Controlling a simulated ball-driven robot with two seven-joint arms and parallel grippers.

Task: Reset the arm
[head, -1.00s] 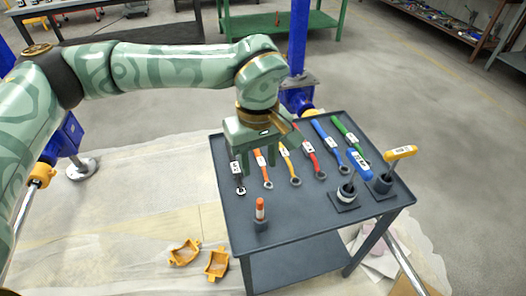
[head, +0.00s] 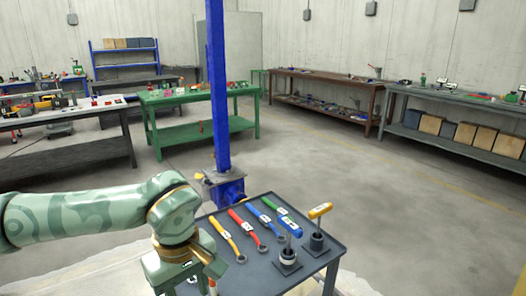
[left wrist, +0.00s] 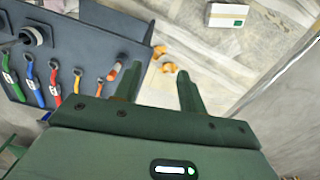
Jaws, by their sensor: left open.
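My left arm comes in from the left in the head view. Its gripper (head: 183,280) is over the left side of the dark tool cart (head: 322,262), its fingers cut off by the bottom edge. A yellow wrench (head: 227,237), a red wrench (head: 243,227), a blue wrench (head: 265,222) and a green-handled one (head: 270,205) lie on the cart. My right gripper is not in view.
Two holders with upright tools stand on the cart's right, one yellow-handled (head: 319,211). A blue post (head: 219,90) rises behind. Orange brackets (left wrist: 168,67) and a white-green box (left wrist: 227,15) lie on the floor covering. A green bench (head: 190,97) stands at the back; open floor lies between.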

